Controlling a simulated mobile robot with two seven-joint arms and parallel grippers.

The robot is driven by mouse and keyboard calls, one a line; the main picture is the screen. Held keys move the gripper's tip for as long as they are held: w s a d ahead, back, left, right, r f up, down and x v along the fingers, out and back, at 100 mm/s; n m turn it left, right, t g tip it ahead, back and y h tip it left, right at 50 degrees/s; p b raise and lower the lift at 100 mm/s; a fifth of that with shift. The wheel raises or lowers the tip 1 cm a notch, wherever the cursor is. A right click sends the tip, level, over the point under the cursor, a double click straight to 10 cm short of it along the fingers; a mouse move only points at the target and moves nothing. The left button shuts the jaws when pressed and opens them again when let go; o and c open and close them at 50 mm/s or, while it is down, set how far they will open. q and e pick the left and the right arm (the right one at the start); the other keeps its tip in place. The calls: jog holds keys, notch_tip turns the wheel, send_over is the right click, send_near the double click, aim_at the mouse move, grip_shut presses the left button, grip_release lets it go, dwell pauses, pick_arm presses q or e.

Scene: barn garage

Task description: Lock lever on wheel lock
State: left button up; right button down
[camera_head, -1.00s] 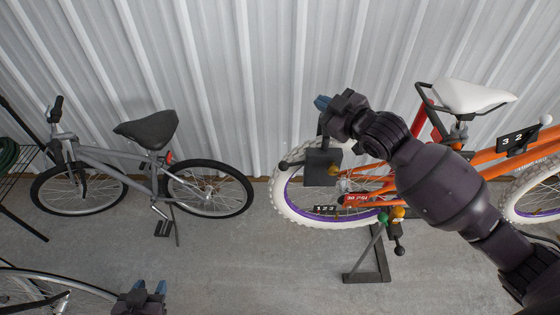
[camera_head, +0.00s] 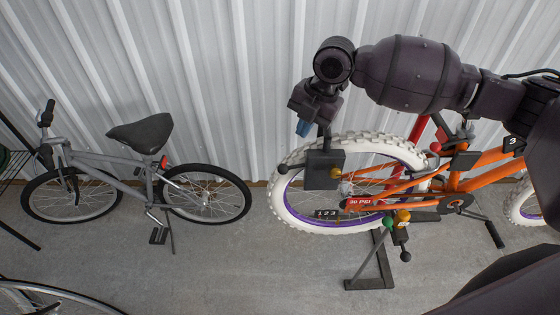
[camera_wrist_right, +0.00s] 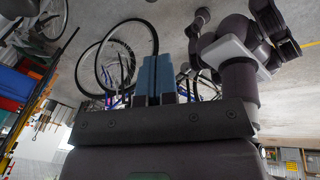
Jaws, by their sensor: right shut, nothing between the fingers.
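The wheel lock (camera_head: 319,170) is a dark box at the left side of the orange bike's rear wheel (camera_head: 300,212), which has a white tyre and purple rim. A dark bar (camera_head: 327,137) stands up from the box, and a knobbed bar (camera_head: 285,168) sticks out to its left. I cannot tell which is the lever. My right gripper (camera_head: 303,128) is shut and empty, its blue fingertips pointing down just left of the upright bar; contact is unclear. The right wrist view shows its blue fingers (camera_wrist_right: 154,78) together. My left gripper is out of view.
Green and orange knobs (camera_head: 396,219) and a black stand (camera_head: 370,283) are below the wheel. A grey bike (camera_head: 130,180) stands at left, another wheel (camera_head: 40,300) at bottom left. A corrugated wall (camera_head: 200,70) is close behind. Floor between the bikes is clear.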

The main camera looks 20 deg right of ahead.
jog(key=s+n, duration=0.1)
jog(key=n, duration=0.1)
jog(key=b, duration=0.1)
send_over(285, 173)
jog(key=s+d, duration=0.2)
jog(key=s, duration=0.1)
notch_tip(285, 173, down, 10)
jog(key=shift+g, duration=0.3)
jog(key=w+f, duration=0.1)
jog(key=w+a+f, duration=0.1)
jog(key=w, duration=0.1)
jog(key=shift+f+b, duration=0.4)
